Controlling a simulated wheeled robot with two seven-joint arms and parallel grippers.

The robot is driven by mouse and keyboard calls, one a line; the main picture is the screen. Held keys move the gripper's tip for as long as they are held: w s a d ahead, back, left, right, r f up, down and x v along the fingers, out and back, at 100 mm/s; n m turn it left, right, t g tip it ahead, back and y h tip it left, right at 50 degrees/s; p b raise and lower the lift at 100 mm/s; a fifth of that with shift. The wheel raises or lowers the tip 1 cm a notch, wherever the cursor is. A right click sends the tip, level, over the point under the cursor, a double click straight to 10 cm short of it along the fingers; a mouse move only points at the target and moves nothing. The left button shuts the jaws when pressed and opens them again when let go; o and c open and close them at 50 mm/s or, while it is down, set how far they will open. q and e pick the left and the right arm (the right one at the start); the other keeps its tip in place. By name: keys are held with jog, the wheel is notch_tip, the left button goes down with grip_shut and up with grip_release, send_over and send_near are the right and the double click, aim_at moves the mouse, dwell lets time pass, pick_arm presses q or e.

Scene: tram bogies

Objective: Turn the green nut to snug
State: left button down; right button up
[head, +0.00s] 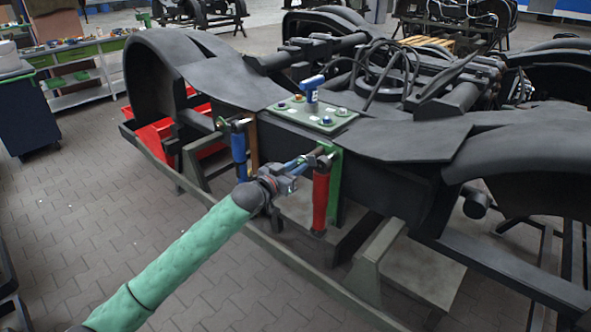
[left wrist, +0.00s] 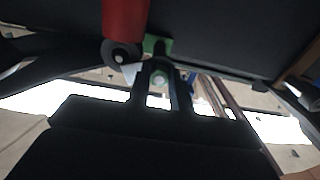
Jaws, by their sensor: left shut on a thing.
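My left gripper (head: 298,166) reaches in from the lower left to the top of the red damper (head: 320,200) on the bogie's side. Its fingers (left wrist: 160,85) are shut on a small, pale green round piece (left wrist: 159,77), which looks like the green nut. The fingers hide most of it, and how tight it sits cannot be told. The red damper also shows in the left wrist view (left wrist: 125,22), just left of the fingers. A green bracket (head: 336,185) stands right behind the damper. My right gripper is not in view.
A blue damper (head: 239,150) hangs to the left. A grey-green tray (head: 340,118) with a blue tool (head: 312,85) and small parts lies on the bogie frame (head: 400,135). A dark rail (head: 225,205) runs below along the front. The paved floor (head: 75,225) at left is clear.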

pick_arm(q)
jog(key=shift+f, duration=0.2)
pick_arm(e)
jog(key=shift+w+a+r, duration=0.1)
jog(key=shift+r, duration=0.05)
pick_arm(q)
jog(key=c, duration=1.5)
grip_release()
jog(key=shift+o, duration=1.2)
jog(key=shift+r, duration=0.1)
jog(key=shift+s+a, duration=0.1)
jog(key=shift+s, duration=0.05)
jog(key=b+v, duration=0.2)
jog(key=v, duration=0.5)
jog(key=shift+s+b, duration=0.2)
jog(key=shift+b, duration=0.1)
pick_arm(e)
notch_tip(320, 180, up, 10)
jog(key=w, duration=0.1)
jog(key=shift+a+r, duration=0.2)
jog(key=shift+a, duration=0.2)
